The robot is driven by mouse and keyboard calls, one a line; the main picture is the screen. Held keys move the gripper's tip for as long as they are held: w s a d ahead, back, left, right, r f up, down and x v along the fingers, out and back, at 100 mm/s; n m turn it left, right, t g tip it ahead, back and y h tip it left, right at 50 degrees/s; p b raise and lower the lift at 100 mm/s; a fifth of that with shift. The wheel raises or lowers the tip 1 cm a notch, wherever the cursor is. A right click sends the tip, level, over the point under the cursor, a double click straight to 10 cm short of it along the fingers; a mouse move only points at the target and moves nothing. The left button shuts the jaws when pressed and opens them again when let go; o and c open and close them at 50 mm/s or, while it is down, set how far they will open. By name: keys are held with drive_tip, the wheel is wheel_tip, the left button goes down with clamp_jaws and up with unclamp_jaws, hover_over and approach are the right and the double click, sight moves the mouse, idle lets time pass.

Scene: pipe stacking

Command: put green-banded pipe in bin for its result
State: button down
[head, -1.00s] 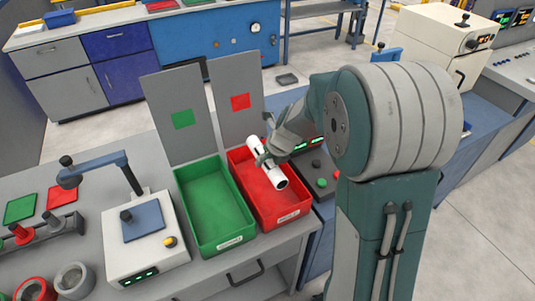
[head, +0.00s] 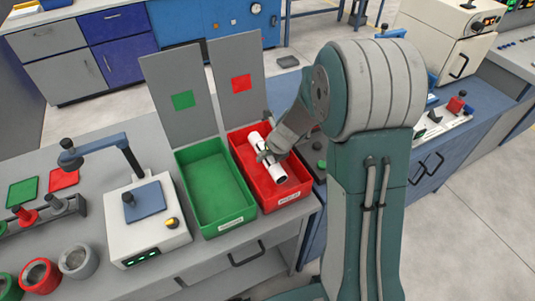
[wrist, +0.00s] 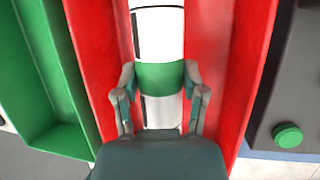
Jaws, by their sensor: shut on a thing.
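The white pipe (head: 267,158) is in the head view, tilted over the red bin (head: 305,189). In the wrist view the pipe (wrist: 158,35) has a green band (wrist: 158,77) between my fingers and a silvery end below it. My gripper (head: 265,154) is shut on the pipe at the band (wrist: 159,92). The pipe lies lengthwise within the red bin's outline; I cannot tell if it touches the floor. The green bin (head: 208,228) stands empty just left of the red bin.
Panels with a green square (head: 182,100) and a red square (head: 242,83) stand behind the bins. A test device (head: 145,228) with a lever stands left of the green bin. Several pipe rings (head: 78,261) lie at the front left. A control box with a green button (wrist: 288,135) is right of the red bin.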

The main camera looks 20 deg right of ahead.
drive_tip(key=shift+f, duration=0.1)
idle(0.6)
drive_tip(key=shift+c, duration=0.4)
unclamp_jaws()
drive_tip(key=v, duration=1.2)
